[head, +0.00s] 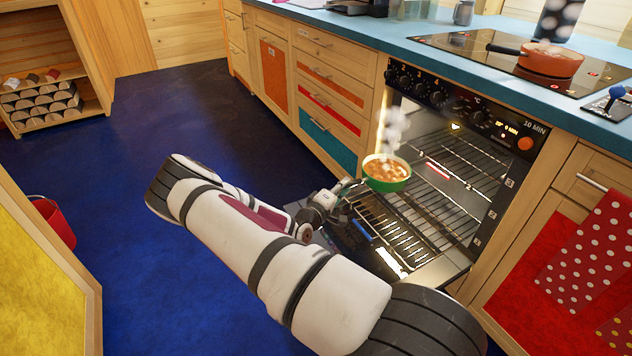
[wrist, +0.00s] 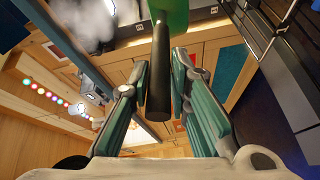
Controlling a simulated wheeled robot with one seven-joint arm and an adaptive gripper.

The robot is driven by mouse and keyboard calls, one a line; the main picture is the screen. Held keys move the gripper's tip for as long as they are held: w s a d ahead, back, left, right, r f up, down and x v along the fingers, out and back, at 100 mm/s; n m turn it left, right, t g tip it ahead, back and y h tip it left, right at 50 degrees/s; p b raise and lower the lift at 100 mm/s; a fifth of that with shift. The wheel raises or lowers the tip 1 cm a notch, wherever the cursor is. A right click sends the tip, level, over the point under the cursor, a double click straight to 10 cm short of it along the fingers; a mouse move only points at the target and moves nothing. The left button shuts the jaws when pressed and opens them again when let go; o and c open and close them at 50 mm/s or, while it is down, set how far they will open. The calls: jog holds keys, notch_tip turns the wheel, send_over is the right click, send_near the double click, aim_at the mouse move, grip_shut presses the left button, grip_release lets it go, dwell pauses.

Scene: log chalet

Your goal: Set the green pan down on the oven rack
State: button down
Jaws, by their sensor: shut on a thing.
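The green pan (head: 387,183) holds brown, steaming food and appears roughly level in the head view. My gripper (head: 347,186) is at its left, shut on the pan's handle. In the wrist view the black handle (wrist: 159,75) runs between the fingers (wrist: 160,95), with the green pan body (wrist: 178,15) at the top edge. The oven (head: 455,160) is open, and its wire rack (head: 400,232) reaches out over the lowered door. The pan appears above the rack's left edge; the exact gap cannot be told. Rack bars also show at the wrist view's upper right (wrist: 262,35).
The oven's side wall and control panel (head: 450,105) bound the space around the rack. A red-brown pan (head: 550,62) sits on the cooktop (head: 470,46) above. Drawers (head: 325,95) stand left of the oven. Blue floor (head: 170,125) is open further left.

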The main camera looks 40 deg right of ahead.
jog(key=s+d+f+g+b, duration=0.1)
jog(key=s+d+f+b, duration=0.1)
jog(key=s+d+f, duration=0.3)
notch_tip(320, 180, down, 2)
jog(key=shift+d+f+m, duration=0.1)
jog(key=shift+d+m, duration=0.3)
jog(key=shift+d, duration=0.7)
jog(key=shift+s+p, duration=0.1)
jog(key=shift+p, duration=0.4)
jog(key=shift+f+b, duration=1.45)
jog(key=shift+f, duration=2.95)
jog(key=c, duration=1.4)
grip_release()
jog(key=shift+a+f, duration=0.1)
jog(key=shift+f, duration=0.2)
jog(key=shift+s+a+r, duration=0.1)
jog(key=shift+s+a, duration=0.1)
jog(key=shift+a, duration=1.1)
jog(key=shift+s+a+r, duration=0.1)
jog(key=shift+s+a, duration=0.1)
jog(key=shift+a, duration=1.1)
jog(key=shift+s+a+r, duration=0.1)
jog(key=shift+s+a, duration=0.1)
jog(key=shift+a, duration=1.1)
